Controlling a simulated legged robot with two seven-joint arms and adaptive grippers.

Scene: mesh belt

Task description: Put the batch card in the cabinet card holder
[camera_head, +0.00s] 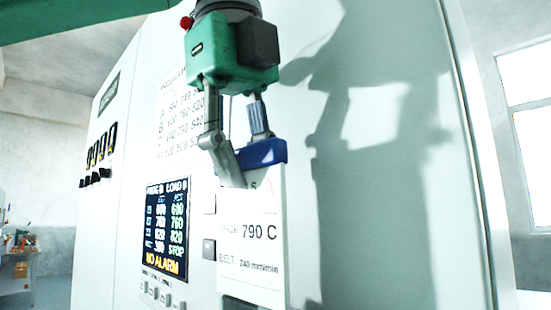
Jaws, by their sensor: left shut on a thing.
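The batch card (256,240) is white with a blue top edge strip and print that reads "790 C" and "BELT 240 mm/min". My left gripper (246,165), green with grey fingers, is shut on the blue strip at its top. The card hangs upright in front of the white cabinet (380,230). Its lower end is near the bottom edge of the view, where a grey edge shows that may be the card holder; I cannot tell whether they touch. My right gripper is not in view.
A lit display (166,228) reading "NO ALARM" is on the cabinet left of the card, with buttons below it. A printed sheet (174,125) is above it. Switches (100,150) are farther left. The cabinet face right of the card is bare, with my arm's shadow on it.

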